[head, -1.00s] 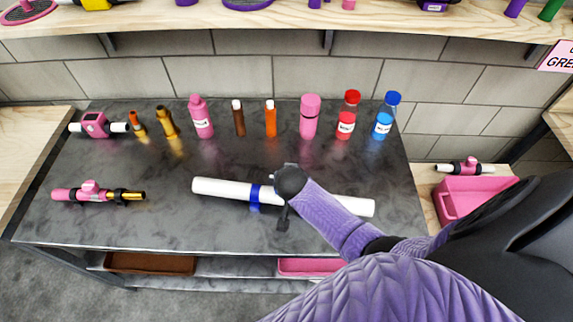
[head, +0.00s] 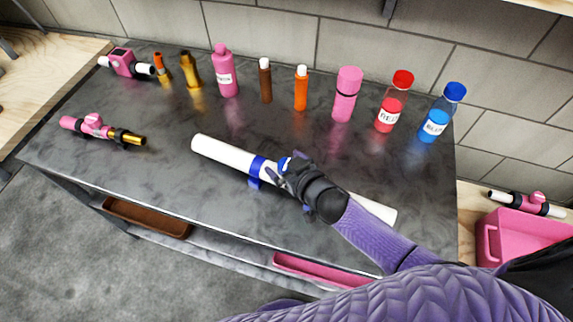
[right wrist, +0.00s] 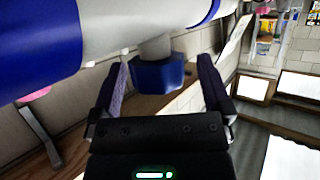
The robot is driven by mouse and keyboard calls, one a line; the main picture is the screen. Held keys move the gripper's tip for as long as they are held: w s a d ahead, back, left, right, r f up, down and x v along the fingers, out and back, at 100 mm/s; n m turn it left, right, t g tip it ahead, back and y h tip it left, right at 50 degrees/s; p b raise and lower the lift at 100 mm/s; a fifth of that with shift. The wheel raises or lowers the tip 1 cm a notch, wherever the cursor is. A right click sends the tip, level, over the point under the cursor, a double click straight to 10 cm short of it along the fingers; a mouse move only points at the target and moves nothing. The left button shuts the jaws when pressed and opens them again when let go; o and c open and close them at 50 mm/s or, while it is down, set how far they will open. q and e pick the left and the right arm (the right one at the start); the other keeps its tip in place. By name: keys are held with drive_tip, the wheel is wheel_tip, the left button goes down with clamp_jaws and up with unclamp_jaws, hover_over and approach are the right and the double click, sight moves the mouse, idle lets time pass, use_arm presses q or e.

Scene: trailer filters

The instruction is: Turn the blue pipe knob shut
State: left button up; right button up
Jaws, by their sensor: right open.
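A white pipe (head: 222,151) with blue bands lies on the dark table in the head view. A blue knob (head: 284,163) shows partly beside my right gripper (head: 287,174), which hides much of it and of the pipe's middle. In the right wrist view, the blue knob (right wrist: 158,76) sits on a short white stem off the pipe (right wrist: 120,28). It is between the two fingers of my open right gripper (right wrist: 160,72), with gaps visible at both sides. My left gripper is in neither view.
Several bottles, including a red one (head: 392,105) and a blue one (head: 440,117), stand along the back of the table (head: 170,210). A pink pipe piece (head: 95,125) lies at left. A pink bin (head: 520,238) stands at right. The table's front is clear.

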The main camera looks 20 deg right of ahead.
drive_tip(key=shift+c, duration=1.5)
drive_tip(key=c, duration=1)
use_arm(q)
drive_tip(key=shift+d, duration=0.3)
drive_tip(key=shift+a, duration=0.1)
use_arm(e)
drive_tip(key=shift+m+h, duration=0.4)
drive_tip(key=o, duration=1.3)
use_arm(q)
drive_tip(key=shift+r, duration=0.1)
